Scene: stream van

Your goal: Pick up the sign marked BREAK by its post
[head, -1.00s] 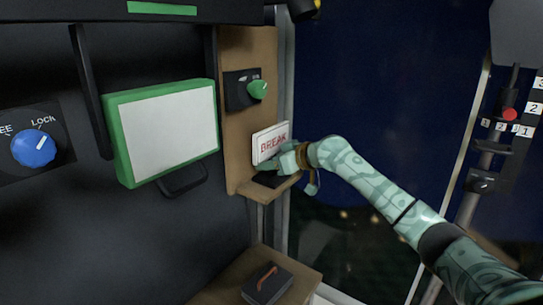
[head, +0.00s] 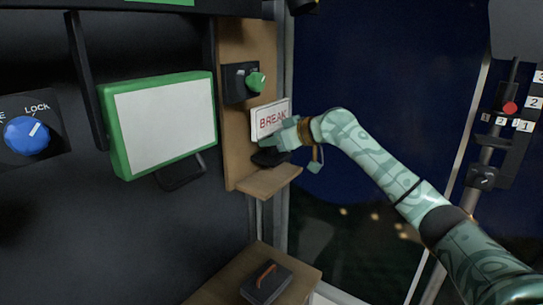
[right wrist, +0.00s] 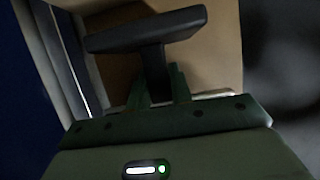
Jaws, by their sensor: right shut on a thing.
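The sign marked BREAK (head: 271,117) is a white panel with red letters on a dark base (head: 270,158). My right gripper (head: 276,142) is shut on its post, between panel and base. In the right wrist view the black post (right wrist: 154,65) stands between my two green fingers, with the broad dark base (right wrist: 145,30) beyond them. The base hangs a little above the small wooden shelf (head: 268,182), with a gap under it. The sign looks nearly upright. My left gripper is not in view.
A wooden back panel (head: 233,140) with a green knob (head: 256,82) rises behind the sign. A green-framed white screen (head: 163,124) is to the left. A dark box with an orange handle (head: 266,282) sits on a lower wooden surface. Space right of the shelf looks open.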

